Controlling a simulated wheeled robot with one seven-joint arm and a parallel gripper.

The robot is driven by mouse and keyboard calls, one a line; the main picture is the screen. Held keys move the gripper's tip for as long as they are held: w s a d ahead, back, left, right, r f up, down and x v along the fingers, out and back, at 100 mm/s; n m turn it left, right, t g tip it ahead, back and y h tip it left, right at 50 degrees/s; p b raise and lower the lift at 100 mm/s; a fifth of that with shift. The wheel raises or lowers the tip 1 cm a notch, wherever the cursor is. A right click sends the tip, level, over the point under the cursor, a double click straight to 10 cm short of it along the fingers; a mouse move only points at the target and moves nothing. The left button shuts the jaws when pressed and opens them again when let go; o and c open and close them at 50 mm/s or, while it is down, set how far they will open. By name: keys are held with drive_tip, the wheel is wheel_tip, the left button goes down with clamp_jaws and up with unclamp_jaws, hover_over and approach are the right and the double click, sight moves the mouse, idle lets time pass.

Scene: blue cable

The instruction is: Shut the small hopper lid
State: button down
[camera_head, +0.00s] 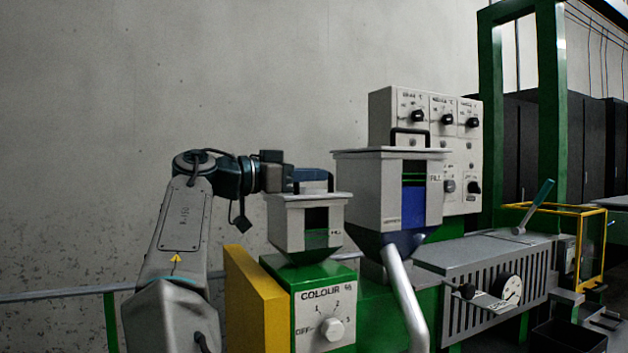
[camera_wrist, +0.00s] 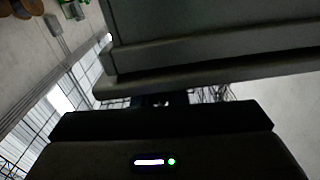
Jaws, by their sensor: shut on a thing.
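The small hopper (camera_head: 290,228), a grey box with a dark window, stands on the green "COLOUR" unit. Its thin pale lid (camera_head: 285,197) lies about level across the top; I cannot tell whether a gap is left under it. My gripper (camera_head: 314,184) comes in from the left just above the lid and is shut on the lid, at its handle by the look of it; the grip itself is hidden. In the wrist view, my dark gripper body (camera_wrist: 160,125) fills the bottom, with a grey slab-like edge (camera_wrist: 210,78) close in front of it.
The larger hopper (camera_head: 366,185), with a black handle on its lid, stands close on the right. A control box (camera_head: 385,105) with knobs is behind it. A yellow panel (camera_head: 255,300) stands beside the "COLOUR" unit (camera_head: 305,325). The wall area above is clear.

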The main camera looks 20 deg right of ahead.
drive_tip(key=shift+f, duration=0.3)
drive_tip(key=c, duration=1.5)
unclamp_jaws()
drive_tip(key=shift+r, duration=0.1)
drive_tip(key=shift+a, duration=0.45)
drive_tip(key=s+a+p, duration=0.1)
drive_tip(key=a+p, duration=0.1)
drive_tip(key=a, duration=1.1)
drive_tip(key=shift+p, duration=0.35)
drive_tip(key=shift+d, duration=0.15)
